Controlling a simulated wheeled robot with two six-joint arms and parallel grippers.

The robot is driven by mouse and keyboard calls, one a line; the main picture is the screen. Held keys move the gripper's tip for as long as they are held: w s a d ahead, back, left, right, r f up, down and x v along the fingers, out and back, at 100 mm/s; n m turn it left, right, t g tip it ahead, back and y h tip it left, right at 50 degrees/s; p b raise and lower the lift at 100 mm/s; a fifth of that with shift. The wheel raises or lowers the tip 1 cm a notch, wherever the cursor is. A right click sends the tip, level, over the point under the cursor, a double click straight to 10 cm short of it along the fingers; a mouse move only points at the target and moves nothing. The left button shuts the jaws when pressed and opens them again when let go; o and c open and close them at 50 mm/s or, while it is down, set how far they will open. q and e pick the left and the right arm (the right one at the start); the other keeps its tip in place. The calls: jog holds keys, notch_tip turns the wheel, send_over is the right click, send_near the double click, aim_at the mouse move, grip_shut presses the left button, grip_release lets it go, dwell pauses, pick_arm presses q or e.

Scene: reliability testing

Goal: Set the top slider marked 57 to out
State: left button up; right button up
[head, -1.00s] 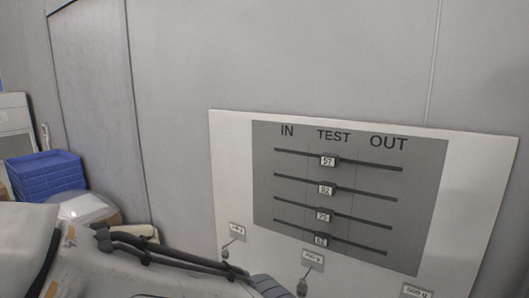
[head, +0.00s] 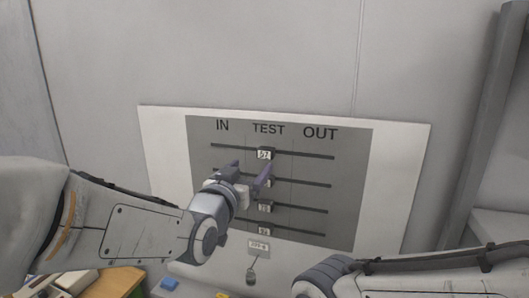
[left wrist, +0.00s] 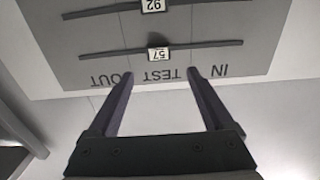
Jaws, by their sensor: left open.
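The top slider marked 57 (head: 265,154) sits at the middle of its slot, under the word TEST on the grey panel (head: 345,190). OUT is at the right end of the slot in the head view. My left gripper (head: 250,172) is open and empty, just below the slider in that view. In the left wrist view, the panel appears upside down. The slider (left wrist: 158,54) shows beyond the tips of my left gripper (left wrist: 159,76), roughly centred between the two fingers. I see no contact. My right gripper is not in view.
Several lower sliders are also near the middle; the one marked 92 (left wrist: 153,6) is beside the top one, and my left gripper partly covers the lower rows. Upright frame (head: 480,130) stands at right.

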aim_at(265, 153)
pick_arm(q)
jog(key=p+x, duration=0.4)
jog(key=x, duration=0.4)
jog(key=shift+d, duration=0.1)
jog(key=shift+x, duration=0.85)
jog(key=shift+f, duration=0.15)
grip_shut()
